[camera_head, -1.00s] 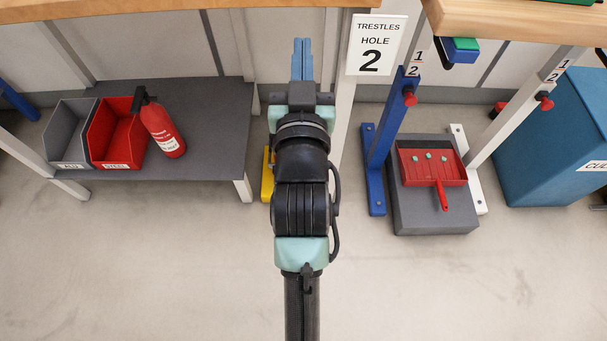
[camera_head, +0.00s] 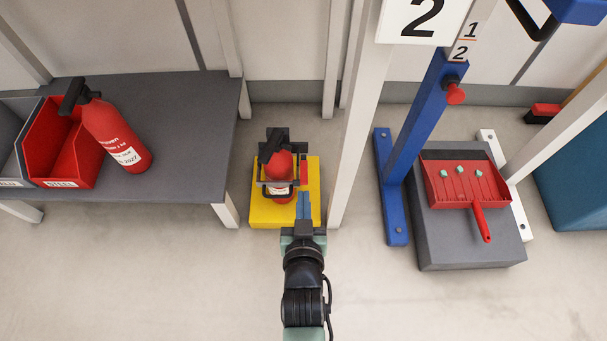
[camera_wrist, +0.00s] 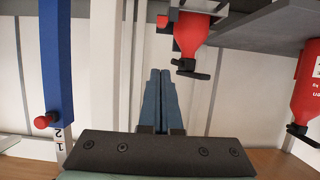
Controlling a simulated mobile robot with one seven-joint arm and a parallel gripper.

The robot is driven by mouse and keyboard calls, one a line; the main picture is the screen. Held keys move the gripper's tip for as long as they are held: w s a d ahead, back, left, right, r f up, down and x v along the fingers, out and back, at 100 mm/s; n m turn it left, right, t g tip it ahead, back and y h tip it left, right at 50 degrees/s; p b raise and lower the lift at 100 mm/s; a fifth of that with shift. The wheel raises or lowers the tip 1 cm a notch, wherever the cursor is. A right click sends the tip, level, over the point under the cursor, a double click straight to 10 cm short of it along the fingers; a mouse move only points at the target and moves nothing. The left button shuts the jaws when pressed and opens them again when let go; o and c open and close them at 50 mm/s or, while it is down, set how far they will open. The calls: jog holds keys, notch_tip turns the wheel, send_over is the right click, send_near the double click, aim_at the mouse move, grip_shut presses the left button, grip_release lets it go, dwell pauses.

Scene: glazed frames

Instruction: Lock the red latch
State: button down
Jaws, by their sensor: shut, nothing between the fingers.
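A small red piece (camera_head: 304,166), which looks like the red latch, sits on the right side of a dark holder on a yellow base (camera_head: 262,213). It also shows in the wrist view (camera_wrist: 162,21). A red fire extinguisher (camera_head: 279,168) stands upright in the holder, beside the piece; the wrist view shows it (camera_wrist: 191,32) hanging upside down in the picture. My gripper (camera_head: 303,198) has its blue fingers together and empty, just in front of the red piece. In the wrist view its fingers (camera_wrist: 160,76) point toward the piece, apparently apart from it. The latch's exact position is unclear.
A grey shelf (camera_head: 190,135) with a second extinguisher (camera_head: 115,135) and a red bin (camera_head: 62,145) is at left. A white post (camera_head: 352,125) stands close at right. Further right are a blue trestle (camera_head: 420,130) and a red dustpan (camera_head: 465,185). Front floor is clear.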

jog(key=b, duration=0.7)
send_over(303, 183)
notch_tip(303, 183, down, 4)
jog(key=shift+s+f, duration=0.1)
jog(key=shift+s, duration=0.05)
jog(key=shift+s+f+b, duration=0.2)
jog(key=shift+f+b, duration=0.25)
jog(key=shift+f, duration=0.1)
jog(key=shift+s+f+b, duration=0.15)
jog(key=shift+f+b, duration=0.25)
jog(key=shift+f, duration=0.1)
jog(key=shift+s+f+b, duration=0.1)
jog(key=shift+f+b, duration=0.35)
jog(key=shift+f, duration=0.05)
